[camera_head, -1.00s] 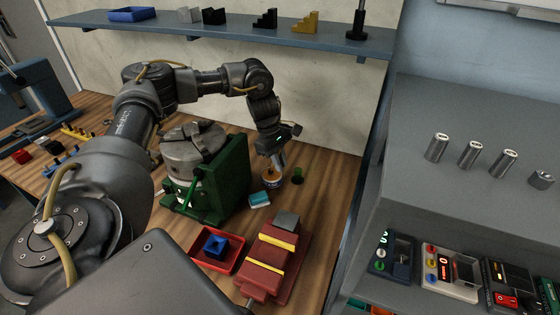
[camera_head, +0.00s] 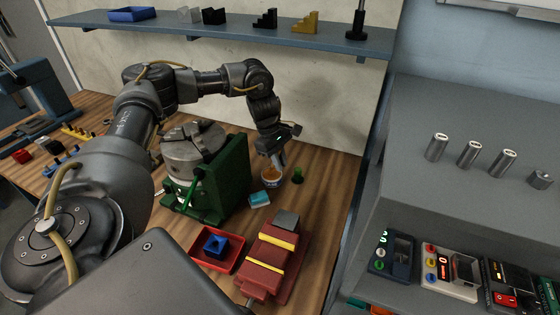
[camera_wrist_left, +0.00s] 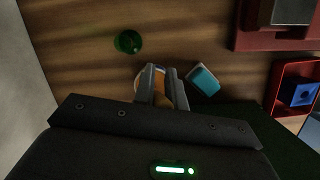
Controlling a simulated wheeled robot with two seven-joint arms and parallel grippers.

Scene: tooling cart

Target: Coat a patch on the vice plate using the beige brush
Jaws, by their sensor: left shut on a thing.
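My left gripper (camera_head: 278,162) points down over a small round pot (camera_head: 271,182) with orange-brown contents, to the right of the green angle fixture. In the left wrist view the fingers (camera_wrist_left: 164,72) are close together on a narrow beige-orange thing (camera_wrist_left: 160,84), which I take to be the brush. Its lower end is hidden, so I cannot tell whether it touches the pot's contents. The red vice (camera_head: 265,262) lies at the front of the bench. A grey plate (camera_head: 286,221) sits at its far end. My right gripper is not in view.
A teal block (camera_head: 260,200) lies between pot and vice. A red tray (camera_head: 234,263) holding a blue block (camera_head: 215,245) is left of the vice. The green fixture (camera_head: 235,176) with a chuck stands close left.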

